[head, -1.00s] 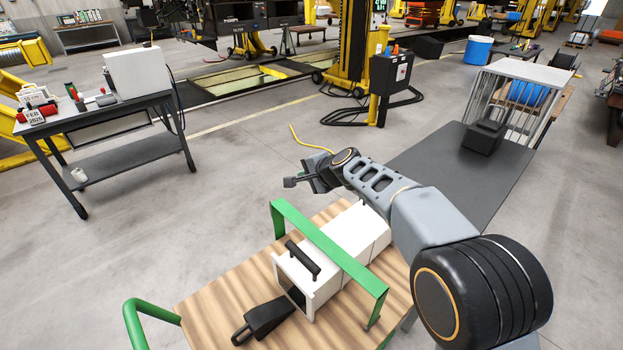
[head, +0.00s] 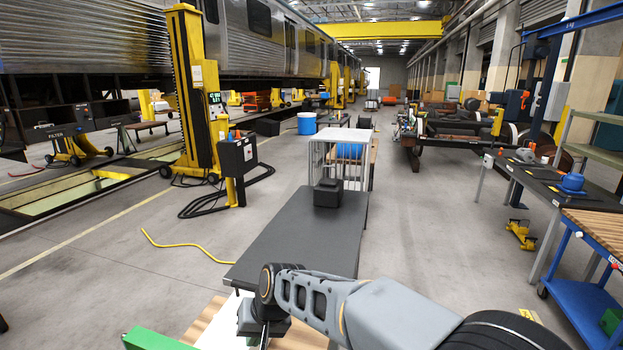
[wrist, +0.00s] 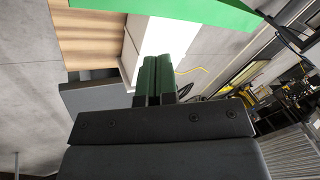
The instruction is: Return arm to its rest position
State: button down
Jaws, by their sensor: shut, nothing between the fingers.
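My arm (head: 320,300) reaches in from the lower right of the head view. My gripper (head: 258,328) hangs at its end, low in the picture, above the wooden cart top (head: 303,340). The wrist view shows the two green fingers of my gripper (wrist: 158,75) pressed together with nothing between them. Beyond the fingers are a white box (wrist: 165,38) and a green bar (wrist: 205,10) of the cart. In the head view the white box (head: 210,312) is mostly cut off or hidden by my arm.
A long dark table (head: 290,245) lies just beyond my arm, with a black block (head: 327,193) on it and a white rack (head: 343,135) behind. A yellow lifting column (head: 190,90) with a control box (head: 237,155) stands left. A blue cart (head: 580,285) is at right. Open floor lies between.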

jog(key=s+d+r+m+t+h, duration=0.1)
jog(key=s+d, duration=0.2)
jog(key=d, duration=0.6)
jog(key=s+d+r+m+t+h, duration=0.1)
jog(key=s+d+h, duration=0.1)
jog(key=d, duration=0.8)
jog(key=s+d+r+t+h, duration=0.1)
jog(key=s+d, duration=0.3)
jog(key=d, duration=0.6)
jog(key=shift+s+r+m+h, duration=0.3)
jog(key=shift+s+m+h, duration=0.1)
jog(key=shift+a, duration=0.15)
